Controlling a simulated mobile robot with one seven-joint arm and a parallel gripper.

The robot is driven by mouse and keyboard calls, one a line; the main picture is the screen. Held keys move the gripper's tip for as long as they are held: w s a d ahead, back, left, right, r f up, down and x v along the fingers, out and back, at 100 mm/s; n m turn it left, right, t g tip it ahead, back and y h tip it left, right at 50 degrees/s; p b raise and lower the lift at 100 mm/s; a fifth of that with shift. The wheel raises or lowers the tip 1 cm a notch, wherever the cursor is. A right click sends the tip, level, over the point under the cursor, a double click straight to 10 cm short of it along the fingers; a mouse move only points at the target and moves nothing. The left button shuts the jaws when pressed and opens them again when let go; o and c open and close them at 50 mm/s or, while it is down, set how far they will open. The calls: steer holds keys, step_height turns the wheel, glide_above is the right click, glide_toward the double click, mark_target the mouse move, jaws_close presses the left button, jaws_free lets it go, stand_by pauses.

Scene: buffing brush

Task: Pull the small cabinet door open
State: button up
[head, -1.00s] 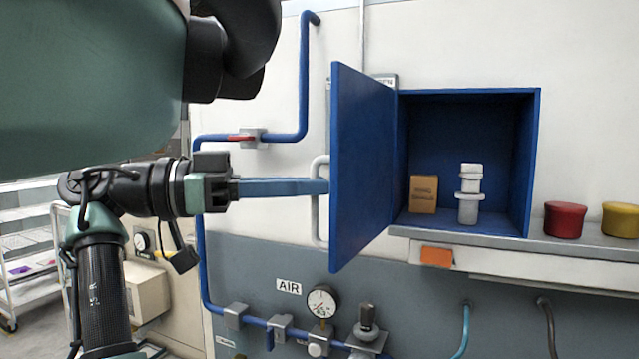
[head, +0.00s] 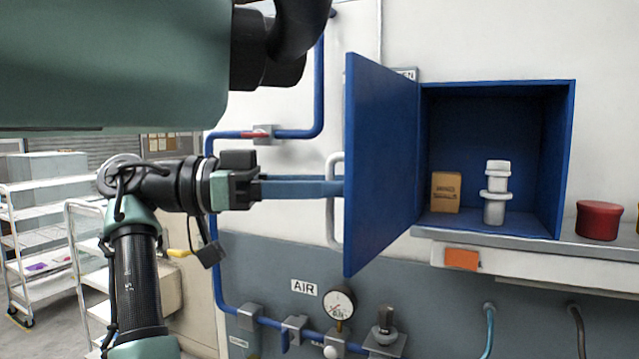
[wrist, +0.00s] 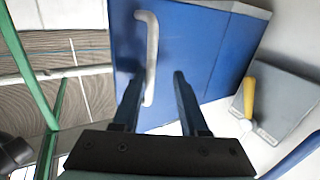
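The blue cabinet door (head: 380,165) stands swung wide open, out from the wall, in the head view. Its white bar handle (head: 333,220) is on the door's left face. My gripper (head: 341,188) reaches from the left with its fingertips at the handle and door face. In the wrist view, the fingers of my gripper (wrist: 157,78) are spread apart. The handle (wrist: 152,40) shows between them, nearer the left finger. Whether a finger touches it cannot be told. The open cabinet (head: 571,150) holds a tan box (head: 446,192) and a white stacked fitting (head: 496,192).
A shelf ledge (head: 520,246) with a red pot (head: 599,220) runs right of the cabinet. Blue pipes (head: 216,265) and a gauge (head: 339,302) are on the wall below and left of the door. A white rack cart (head: 40,225) stands at far left.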

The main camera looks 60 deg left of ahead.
steer(key=b+v, duration=0.4)
steer(key=v, duration=0.9)
steer(key=shift+s, duration=0.35)
